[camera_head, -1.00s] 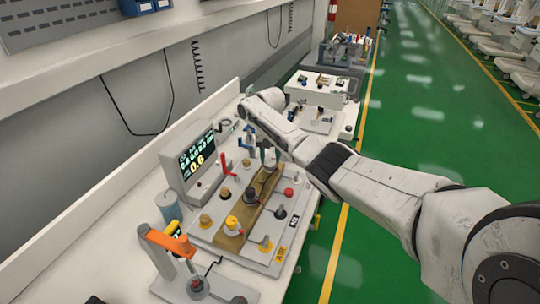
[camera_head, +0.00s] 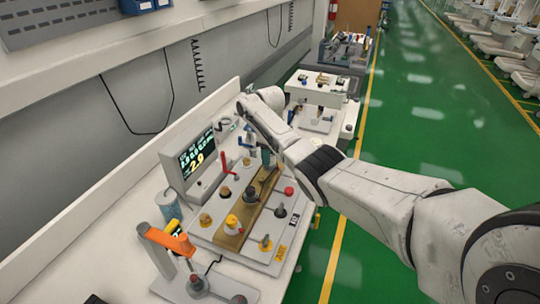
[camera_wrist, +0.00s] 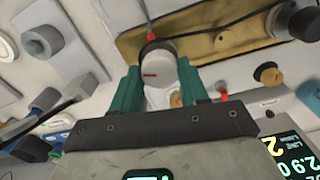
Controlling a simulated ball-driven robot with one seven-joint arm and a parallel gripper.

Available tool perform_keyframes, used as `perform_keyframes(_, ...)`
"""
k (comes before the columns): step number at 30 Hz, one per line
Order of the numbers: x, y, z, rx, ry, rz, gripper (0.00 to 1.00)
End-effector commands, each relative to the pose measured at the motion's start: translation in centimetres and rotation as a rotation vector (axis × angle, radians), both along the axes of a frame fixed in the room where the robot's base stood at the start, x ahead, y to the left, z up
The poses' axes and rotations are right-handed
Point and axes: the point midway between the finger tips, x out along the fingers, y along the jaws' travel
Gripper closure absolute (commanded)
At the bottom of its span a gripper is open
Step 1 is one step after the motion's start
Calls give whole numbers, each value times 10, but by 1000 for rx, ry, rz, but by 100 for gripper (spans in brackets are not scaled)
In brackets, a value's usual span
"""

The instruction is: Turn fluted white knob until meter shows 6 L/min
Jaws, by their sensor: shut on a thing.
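The white knob (camera_wrist: 159,66) with a short red mark on its face shows in the wrist view, in front of a brown plate. The teal fingers of my gripper (camera_wrist: 162,84) are shut on the knob, one on each side. In the head view my gripper (camera_head: 266,157) reaches down at the far end of the brown plate, and I cannot make out the knob there. Part of the screen also shows in the wrist view (camera_wrist: 290,158).
A red lever (camera_head: 225,167), a yellow knob (camera_head: 231,221), a black knob (camera_head: 250,195) and a red knob (camera_head: 289,191) stand on the panel near my gripper. An orange-handled lever (camera_head: 170,241) stands at the front left.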

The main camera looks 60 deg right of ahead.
Motion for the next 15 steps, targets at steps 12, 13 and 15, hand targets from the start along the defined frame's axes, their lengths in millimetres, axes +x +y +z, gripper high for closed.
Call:
perform_keyframes(12, 1, 0, 1, -3, -4, 397, 87)
perform_keyframes(13, 1, 0, 2, -3, -4, 426, 87)
perform_keyframes(15, 2, 0, 2, -3, -4, 492, 87)
